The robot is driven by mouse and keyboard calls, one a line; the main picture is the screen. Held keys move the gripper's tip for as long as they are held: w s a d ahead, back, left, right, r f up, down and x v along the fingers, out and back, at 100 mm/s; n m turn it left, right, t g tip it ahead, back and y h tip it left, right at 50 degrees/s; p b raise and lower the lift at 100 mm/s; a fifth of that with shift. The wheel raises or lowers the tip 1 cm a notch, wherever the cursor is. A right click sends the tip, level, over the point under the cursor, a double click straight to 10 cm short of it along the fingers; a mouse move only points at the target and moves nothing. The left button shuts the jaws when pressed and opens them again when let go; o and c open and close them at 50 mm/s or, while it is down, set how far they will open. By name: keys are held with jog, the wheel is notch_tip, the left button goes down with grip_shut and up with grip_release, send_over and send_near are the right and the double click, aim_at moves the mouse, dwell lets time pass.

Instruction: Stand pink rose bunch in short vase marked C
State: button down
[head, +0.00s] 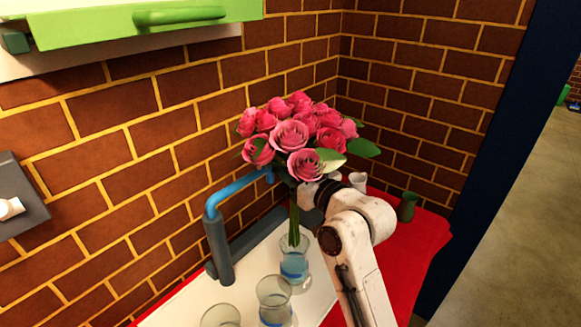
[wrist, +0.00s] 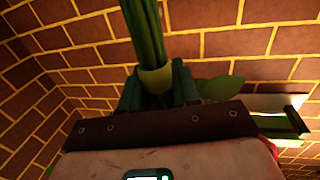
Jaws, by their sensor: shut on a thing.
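The pink rose bunch (head: 290,135) is upright in the head view, its green stems pointing down. My gripper (wrist: 158,88) is shut on the stems (wrist: 145,35), around a pale yellow-green band (wrist: 156,80). In the head view the fingers are mostly hidden by the blooms and my arm. The stem ends overlap the mouth of a clear glass vase with a blue band (head: 294,268); I cannot tell whether they are inside it. Two more clear vases stand nearer, a middle one (head: 273,291) and one cut by the bottom edge (head: 220,317). No letter is readable on any vase.
A blue tap-like pipe with a grey post (head: 217,245) stands left of the stems, by the brick wall. A dark green jug (head: 407,207) and a white jug (head: 358,181) stand behind on the red counter (head: 428,240). A green cabinet (head: 100,25) hangs upper left.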

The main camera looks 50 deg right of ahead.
aim_at(298, 223)
jog(key=shift+f+b, duration=4.9)
jog(key=shift+f, duration=1.55)
jog(key=shift+f+b, duration=0.45)
jog(key=shift+f, duration=0.15)
jog(key=c, duration=0.7)
grip_release()
jog(key=shift+c, duration=0.2)
jog(key=shift+f, duration=0.1)
jog(key=s+a+b, duration=0.1)
jog(key=s+a, duration=0.1)
jog(key=s, duration=0.8)
jog(key=shift+s, duration=0.35)
